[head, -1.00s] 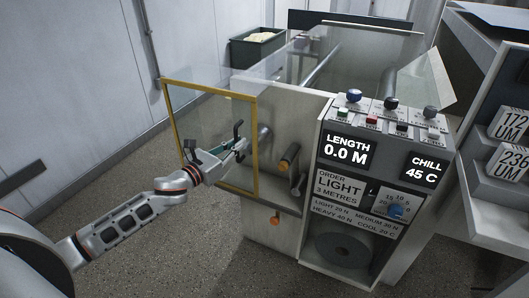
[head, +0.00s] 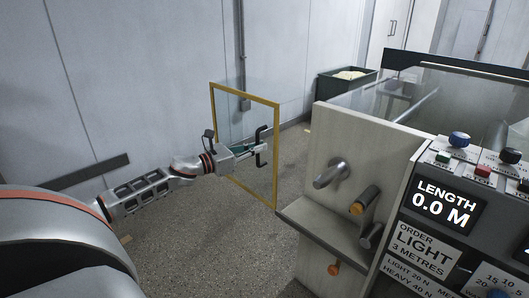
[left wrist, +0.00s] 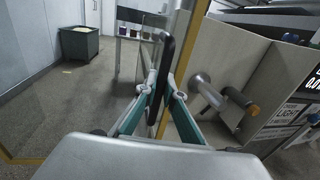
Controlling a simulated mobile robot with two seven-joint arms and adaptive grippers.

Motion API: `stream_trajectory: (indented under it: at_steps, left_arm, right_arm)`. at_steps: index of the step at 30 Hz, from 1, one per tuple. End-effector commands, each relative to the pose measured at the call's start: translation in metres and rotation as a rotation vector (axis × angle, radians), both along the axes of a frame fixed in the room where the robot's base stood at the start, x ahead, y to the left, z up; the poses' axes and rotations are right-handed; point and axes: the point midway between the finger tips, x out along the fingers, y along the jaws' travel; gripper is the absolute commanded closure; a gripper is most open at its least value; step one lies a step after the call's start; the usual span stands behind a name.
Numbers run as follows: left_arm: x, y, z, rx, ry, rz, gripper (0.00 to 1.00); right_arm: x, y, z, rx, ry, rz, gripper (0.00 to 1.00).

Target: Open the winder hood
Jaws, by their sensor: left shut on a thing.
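The winder hood (head: 276,160) is a clear panel in a yellow frame. It stands swung out to the left of the pale winder cabinet (head: 345,140), with floor visible between them. My left gripper (head: 258,151) is shut on the hood's black handle (head: 263,133). In the left wrist view, the teal fingers (left wrist: 160,92) close around the upright handle (left wrist: 163,60). The metal winder spindle (head: 331,174) is uncovered on the cabinet's side; it also shows in the left wrist view (left wrist: 207,91). My right gripper is not in view.
The control panel reads LENGTH 0.0 M (head: 443,202). A dark green bin (head: 345,84) stands by the back wall.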

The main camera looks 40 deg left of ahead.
Motion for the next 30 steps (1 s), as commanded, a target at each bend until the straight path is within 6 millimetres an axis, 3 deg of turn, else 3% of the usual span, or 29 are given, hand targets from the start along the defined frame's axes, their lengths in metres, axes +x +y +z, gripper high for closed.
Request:
stream_trajectory:
  at_steps: [8, 9, 11, 23, 30]
  left_arm:
    - [0.0, 0.001, 0.0, 0.0, 0.0, 0.001, 1.0]
    - [0.0, 0.0, 0.0, 0.001, 0.0, 0.001, 0.86]
    - [0.0, 0.0, 0.0, 0.0, 0.0, 0.001, 0.75]
    - [-0.002, 0.0, -0.001, 0.0, 0.0, 0.0, 0.75]
    - [-0.021, 0.005, -0.002, -0.001, 0.003, 0.0, 0.75]
  right_arm:
    - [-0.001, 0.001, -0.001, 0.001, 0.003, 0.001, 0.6]
    - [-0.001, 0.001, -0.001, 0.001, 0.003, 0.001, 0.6]
    - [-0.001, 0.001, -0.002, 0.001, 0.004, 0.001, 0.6]
    - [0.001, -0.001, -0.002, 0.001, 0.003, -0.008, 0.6]
    - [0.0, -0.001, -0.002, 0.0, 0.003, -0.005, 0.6]
